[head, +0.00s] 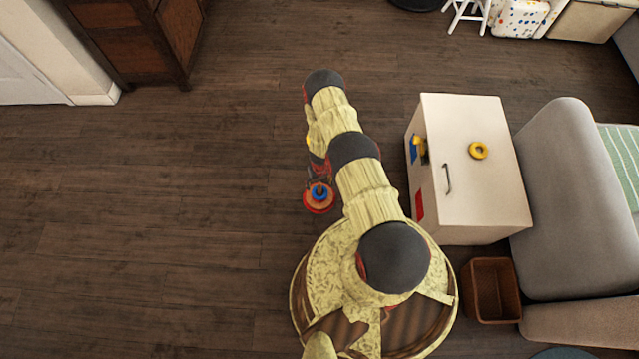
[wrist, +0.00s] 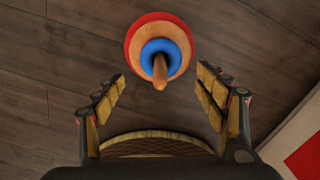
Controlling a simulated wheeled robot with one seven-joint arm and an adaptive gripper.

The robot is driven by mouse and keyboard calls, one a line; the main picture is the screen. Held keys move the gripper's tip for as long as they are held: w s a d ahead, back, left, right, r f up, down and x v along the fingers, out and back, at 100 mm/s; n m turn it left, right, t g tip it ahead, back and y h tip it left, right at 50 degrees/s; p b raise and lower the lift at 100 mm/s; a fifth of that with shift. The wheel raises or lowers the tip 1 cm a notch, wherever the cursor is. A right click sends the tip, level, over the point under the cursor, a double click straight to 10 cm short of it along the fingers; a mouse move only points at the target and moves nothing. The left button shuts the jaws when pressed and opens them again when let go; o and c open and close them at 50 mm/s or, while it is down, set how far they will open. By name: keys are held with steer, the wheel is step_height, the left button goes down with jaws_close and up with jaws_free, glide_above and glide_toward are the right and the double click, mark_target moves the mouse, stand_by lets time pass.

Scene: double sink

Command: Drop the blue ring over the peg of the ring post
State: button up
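The ring post stands on the floor below my gripper. Its red base (head: 318,207) shows in the head view, and the red rim (wrist: 140,24) shows in the wrist view with an orange layer inside it. The blue ring (wrist: 148,50) lies around the tan peg (wrist: 160,72), low on the post; it also shows in the head view (head: 320,191). My gripper (wrist: 161,78) is open and empty, its two fingers apart on either side of the peg's tip. In the head view my arm partly hides the gripper.
A white cabinet (head: 465,190) stands to the right with a yellow ring (head: 478,151) on top. The wooden floor to the left is clear.

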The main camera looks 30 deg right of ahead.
steer(key=shift+o, duration=0.8)
steer(key=shift+w+r, duration=0.1)
steer(key=shift+r, duration=0.6)
step_height(320, 180, up, 11)
steer(key=shift+f, duration=0.2)
stand_by(0.6)
